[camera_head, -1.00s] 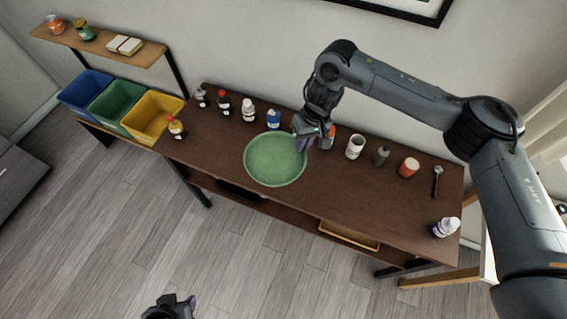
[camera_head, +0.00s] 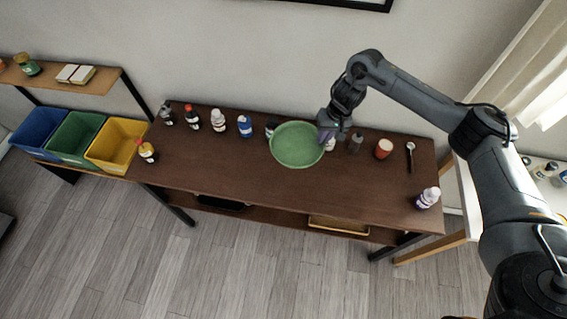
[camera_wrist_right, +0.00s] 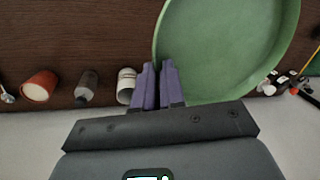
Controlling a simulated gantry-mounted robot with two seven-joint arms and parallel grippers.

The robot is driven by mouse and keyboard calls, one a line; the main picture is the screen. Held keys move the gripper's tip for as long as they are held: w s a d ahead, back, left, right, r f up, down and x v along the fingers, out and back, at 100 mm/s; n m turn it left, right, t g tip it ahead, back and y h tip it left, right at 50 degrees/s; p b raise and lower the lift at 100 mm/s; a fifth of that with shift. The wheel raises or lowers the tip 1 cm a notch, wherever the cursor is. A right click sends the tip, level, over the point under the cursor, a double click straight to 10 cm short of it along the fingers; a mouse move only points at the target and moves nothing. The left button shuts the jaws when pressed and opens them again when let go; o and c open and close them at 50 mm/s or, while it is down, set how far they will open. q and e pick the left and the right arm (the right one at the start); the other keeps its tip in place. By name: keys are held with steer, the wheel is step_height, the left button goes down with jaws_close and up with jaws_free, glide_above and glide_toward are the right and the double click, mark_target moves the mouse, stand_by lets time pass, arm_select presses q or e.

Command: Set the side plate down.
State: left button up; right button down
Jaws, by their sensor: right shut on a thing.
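The side plate is a round green plate (camera_head: 296,148) over the middle of the brown table (camera_head: 240,180) in the head view. My right gripper (camera_head: 325,138) is shut on the plate's right rim. In the right wrist view its purple fingers (camera_wrist_right: 158,88) pinch the rim of the green plate (camera_wrist_right: 225,45), which looks roughly level. Whether the plate touches the table or hangs above it I cannot tell. It partly hides a bottle (camera_head: 271,128) behind it. My left gripper is not in view.
Several bottles stand along the table's back left. A purple-white bottle (camera_head: 428,198) stands front right. The table's front middle is clear.

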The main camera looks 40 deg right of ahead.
steer(key=s+d+f+m+b, duration=0.2)
steer(key=s+d+f+b, duration=0.25)
steer(key=s+d, duration=0.65)
steer(key=s+d+f+m+b, duration=0.1)
steer(key=s+d+f+b, duration=0.2)
steer(key=s+d+f, duration=0.55)
steer(key=b, duration=0.4)
glide_above(363, 188)
steer(key=shift+h, duration=0.3)
steer(key=f, duration=0.4)
steer(key=shift+s+d+f, duration=0.2)
steer(key=shift+d+f, duration=0.05)
steer(key=shift+f, duration=0.15)
steer(key=shift+f+b, duration=0.75)
steer(key=shift+f, duration=1.25)
steer(key=c, duration=1.2)
jaws_free()
